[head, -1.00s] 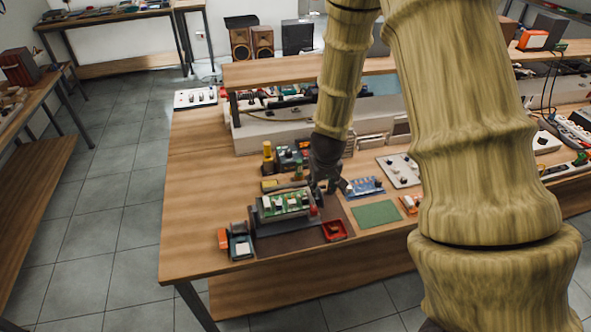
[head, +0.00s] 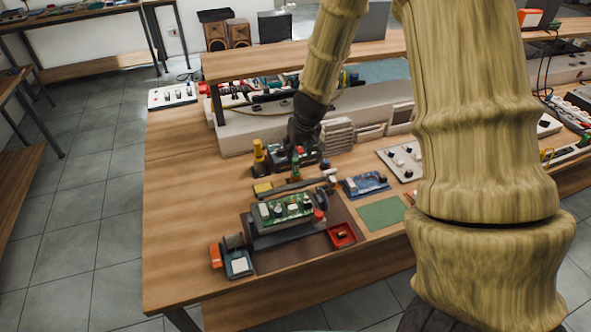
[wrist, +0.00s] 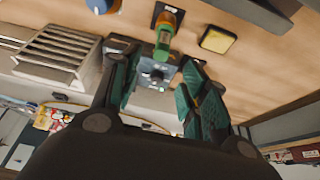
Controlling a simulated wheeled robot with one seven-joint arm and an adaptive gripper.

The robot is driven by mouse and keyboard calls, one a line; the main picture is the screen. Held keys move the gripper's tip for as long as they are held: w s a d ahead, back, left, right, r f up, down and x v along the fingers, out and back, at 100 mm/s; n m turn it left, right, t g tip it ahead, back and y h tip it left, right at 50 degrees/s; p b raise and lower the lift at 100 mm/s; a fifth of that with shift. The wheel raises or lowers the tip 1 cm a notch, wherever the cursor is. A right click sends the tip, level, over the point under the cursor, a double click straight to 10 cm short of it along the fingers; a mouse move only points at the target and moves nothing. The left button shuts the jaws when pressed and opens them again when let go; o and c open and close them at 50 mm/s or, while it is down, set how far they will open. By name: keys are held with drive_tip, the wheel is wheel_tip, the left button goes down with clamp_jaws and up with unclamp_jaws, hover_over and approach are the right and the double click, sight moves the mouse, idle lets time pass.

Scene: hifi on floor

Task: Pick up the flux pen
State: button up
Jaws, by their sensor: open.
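A slim upright green piece with a yellow-orange part, which I take to be the flux pen (head: 296,168), stands on a dark base toward the back of the workbench. It also shows in the wrist view (wrist: 165,36), just above the space between my fingertips. My gripper (head: 298,148) is close behind it in the head view, pointing down. In the wrist view my gripper (wrist: 160,78) has its two green-padded fingers apart with nothing held. A grey box with a dark knob (wrist: 155,70) shows between the fingers. I cannot tell if a finger touches the pen.
A yellow bottle (head: 259,158) stands left of my gripper, and a yellow pad (head: 263,188) lies in front. A green circuit board in a holder (head: 284,210), a red tray (head: 342,235) and a blue board (head: 366,184) are nearer. A raised shelf (head: 300,60) runs behind.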

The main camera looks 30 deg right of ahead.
sight(296, 160)
drive_tip(key=x, duration=0.3)
drive_tip(key=shift+w+r, duration=0.15)
drive_tip(key=shift+s, duration=0.2)
drive_tip(key=shift+f+p, duration=0.35)
drive_tip(key=shift+p, duration=0.05)
drive_tip(key=shift+p+x, duration=0.65)
drive_tip(key=shift+x, duration=1.7)
drive_tip(key=shift+s, duration=0.15)
drive_tip(key=shift+c, duration=0.2)
clamp_jaws()
